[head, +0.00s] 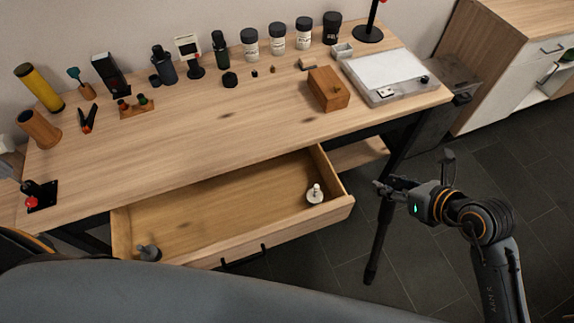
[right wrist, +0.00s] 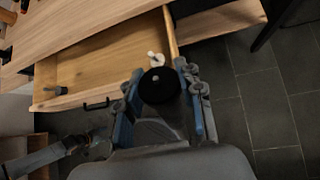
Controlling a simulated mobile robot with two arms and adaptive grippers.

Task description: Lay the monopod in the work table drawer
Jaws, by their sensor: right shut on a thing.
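My right gripper (head: 382,187) is to the right of the open drawer, apart from it. It is shut on the monopod (head: 378,240), a slim black pole that hangs nearly upright with its foot towards the floor. In the right wrist view the monopod's round black top (right wrist: 160,88) with a small silver stud shows between the fingers. The work table drawer (head: 220,205) is pulled out, and most of its floor is bare.
A small pale knobbed piece (head: 315,193) stands at the drawer's right end. The work table (head: 215,135) carries bottles, jars, tools, a wooden block (head: 328,90) and a light panel (head: 385,75) along its back and right. Dark floor (head: 340,270) lies open right of the drawer.

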